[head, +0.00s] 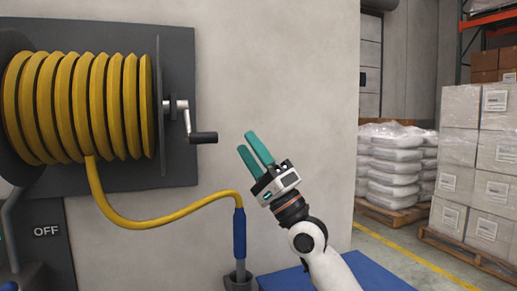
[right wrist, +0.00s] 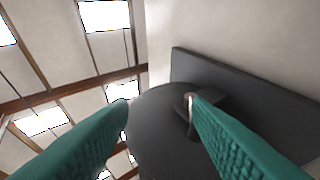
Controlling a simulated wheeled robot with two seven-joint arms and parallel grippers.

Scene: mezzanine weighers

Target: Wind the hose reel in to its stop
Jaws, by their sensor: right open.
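The hose reel (head: 80,105) is mounted on a dark wall plate at the left of the head view, wound with yellow hose. Its crank (head: 182,112) sticks out on the right side, with a dark handle grip (head: 203,137) pointing right. The hose (head: 150,222) hangs down and loops to a blue nozzle (head: 240,232) in a dark holder. My right gripper (head: 246,141) is open and empty, a little right of the grip and apart from it. In the right wrist view, the dark reel flange (right wrist: 155,130) and crank show beyond the spread teal fingers.
An OFF sign (head: 46,231) is below the reel. A blue surface (head: 330,275) lies under my right arm. White sacks (head: 395,165) on a pallet and wrapped cartons (head: 475,170) stand at the right. Bare wall is behind the gripper.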

